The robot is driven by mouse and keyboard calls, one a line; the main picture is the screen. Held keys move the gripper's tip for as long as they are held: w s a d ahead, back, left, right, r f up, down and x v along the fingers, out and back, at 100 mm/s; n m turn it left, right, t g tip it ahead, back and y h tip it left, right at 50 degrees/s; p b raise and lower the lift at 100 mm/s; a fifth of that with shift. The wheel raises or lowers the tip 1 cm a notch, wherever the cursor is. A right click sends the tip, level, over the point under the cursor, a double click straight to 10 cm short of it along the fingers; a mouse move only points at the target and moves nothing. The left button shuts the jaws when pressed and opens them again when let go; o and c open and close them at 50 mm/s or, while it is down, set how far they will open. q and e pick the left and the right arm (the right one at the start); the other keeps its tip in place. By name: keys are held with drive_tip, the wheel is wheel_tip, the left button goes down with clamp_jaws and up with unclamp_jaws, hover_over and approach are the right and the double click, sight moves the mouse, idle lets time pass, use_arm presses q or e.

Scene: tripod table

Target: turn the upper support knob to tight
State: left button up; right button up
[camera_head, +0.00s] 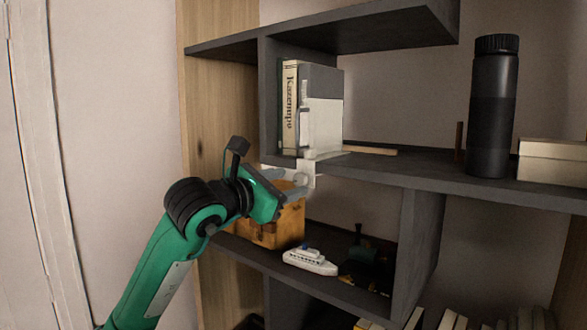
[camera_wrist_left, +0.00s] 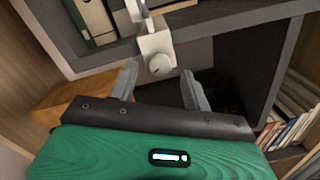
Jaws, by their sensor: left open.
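The support knob (camera_wrist_left: 158,65) is a small, pale round knob on a white bracket (camera_wrist_left: 155,42). In the head view the bracket (camera_head: 307,168) is at the front edge of the middle shelf, and the knob (camera_head: 300,180) is partly hidden by my gripper. My left gripper (camera_head: 286,183) is open, its two grey fingers pointing toward the knob. In the left wrist view the knob shows between the tips of the open left gripper (camera_wrist_left: 160,73); I cannot tell how far it is from them. No finger visibly grips it. My right gripper is not in view.
A book (camera_head: 290,105) stands on the middle shelf (camera_head: 420,167), above the bracket. A black bottle (camera_head: 492,110) is farther right. A brown box (camera_head: 278,225) lies just below my gripper, with a toy ship (camera_head: 310,261) beside it. A wooden panel (camera_head: 205,110) is at the left.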

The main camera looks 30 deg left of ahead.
sight(301, 179)
use_arm(q)
drive_tip(key=shift+w+d+p, duration=0.15)
drive_tip(key=shift+w+p, duration=0.2)
drive_tip(key=shift+w, duration=0.95)
drive_tip(key=c, duration=1)
